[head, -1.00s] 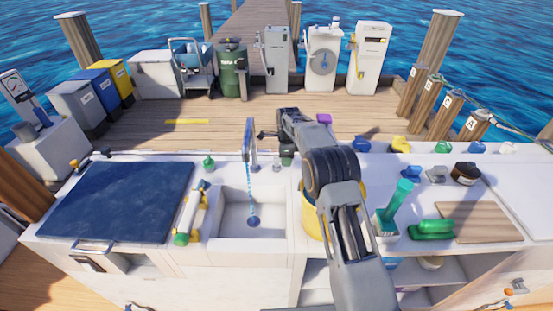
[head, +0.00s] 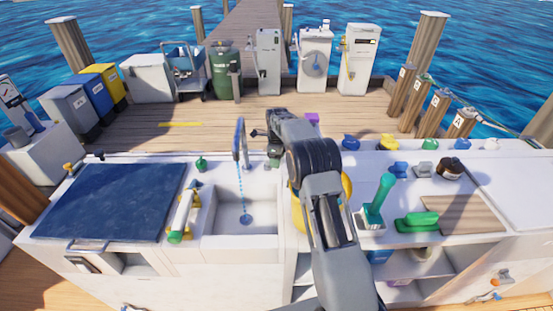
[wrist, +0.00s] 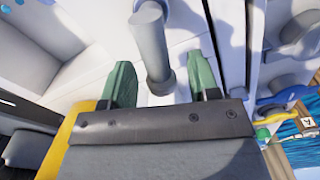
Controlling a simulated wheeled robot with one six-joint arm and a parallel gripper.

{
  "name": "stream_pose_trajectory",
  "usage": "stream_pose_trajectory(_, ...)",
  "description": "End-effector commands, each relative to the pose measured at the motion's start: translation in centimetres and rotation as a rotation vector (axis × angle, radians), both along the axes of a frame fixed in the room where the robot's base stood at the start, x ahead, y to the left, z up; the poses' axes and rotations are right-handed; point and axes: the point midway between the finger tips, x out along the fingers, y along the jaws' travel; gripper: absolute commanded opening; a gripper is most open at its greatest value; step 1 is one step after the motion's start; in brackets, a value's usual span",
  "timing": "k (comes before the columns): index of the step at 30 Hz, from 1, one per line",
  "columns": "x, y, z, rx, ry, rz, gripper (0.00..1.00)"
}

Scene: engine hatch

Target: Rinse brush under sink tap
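A green brush (head: 418,222) lies on the right counter by a wooden board. A teal-handled tool (head: 377,205), possibly also a brush, stands upright beside it. The tap (head: 239,140) runs a blue stream of water into the white sink (head: 215,222). My gripper (head: 273,158) is low behind the sink, right of the tap, partly hidden by my arm. In the wrist view its two green fingers (wrist: 161,85) are apart, with a grey post (wrist: 153,45) between or just beyond them. I cannot tell whether they touch it. No brush shows in the gripper.
A yellow bucket (head: 346,187) is partly hidden behind my arm, right of the sink. A white-and-green tube (head: 182,214) in yellow holders lies left of the sink. A dark blue panel (head: 110,202) covers the left counter. Coloured knobs (head: 388,142) line the right back edge.

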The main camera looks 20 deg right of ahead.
Motion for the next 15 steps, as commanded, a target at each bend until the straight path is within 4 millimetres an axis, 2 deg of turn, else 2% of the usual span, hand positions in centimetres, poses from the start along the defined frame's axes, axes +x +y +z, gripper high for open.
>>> stream_pose_trajectory(9, 0.0, 0.1, 0.3, 0.000, 0.000, 0.002, 0.58)
stream_pose_trajectory(15, 0.0, 0.1, 2.9, -0.001, -0.003, 0.002, 0.58)
